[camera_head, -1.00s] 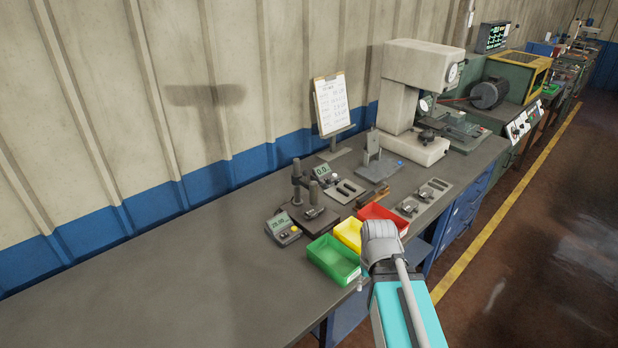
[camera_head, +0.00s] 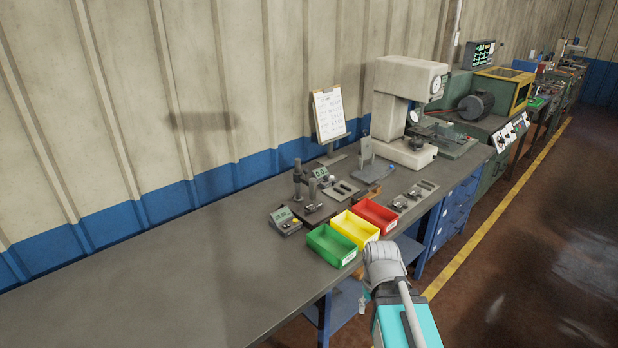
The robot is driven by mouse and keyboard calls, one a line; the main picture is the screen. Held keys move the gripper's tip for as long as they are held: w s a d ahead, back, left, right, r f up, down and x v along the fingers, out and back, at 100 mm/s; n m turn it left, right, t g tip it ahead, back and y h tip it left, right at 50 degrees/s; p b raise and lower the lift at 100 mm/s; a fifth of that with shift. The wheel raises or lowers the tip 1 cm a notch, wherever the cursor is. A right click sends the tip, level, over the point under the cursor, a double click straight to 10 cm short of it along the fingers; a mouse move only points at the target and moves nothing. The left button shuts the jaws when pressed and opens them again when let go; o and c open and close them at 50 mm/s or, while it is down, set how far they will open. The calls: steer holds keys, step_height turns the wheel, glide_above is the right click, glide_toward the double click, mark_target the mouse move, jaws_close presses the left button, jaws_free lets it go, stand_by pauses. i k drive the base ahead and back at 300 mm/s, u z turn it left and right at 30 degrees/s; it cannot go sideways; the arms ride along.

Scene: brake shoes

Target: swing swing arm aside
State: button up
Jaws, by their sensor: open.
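No part stands out clearly as the swing arm at this size. A small post stand (camera_head: 298,182) with a dark base is on the bench behind the bins. A grey fixture with an upright plate (camera_head: 367,158) stands further right. My gripper (camera_head: 362,303) is at the bench's front edge, low right of the bins and apart from the stand and fixture. The grey end of my arm hides most of it, and its fingers hardly show. It looks open, with nothing seen in it.
Green (camera_head: 332,245), yellow (camera_head: 354,229) and red (camera_head: 375,214) bins line the front edge. A digital readout (camera_head: 286,221), small parts plates (camera_head: 413,196), a clipboard (camera_head: 329,115) and a large measuring machine (camera_head: 400,100) share the bench (camera_head: 180,275). Its left part is clear.

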mark_target(311, 183)
steer(key=u, duration=0.5)
steer(key=i, duration=1.35)
steer(key=z, duration=0.3)
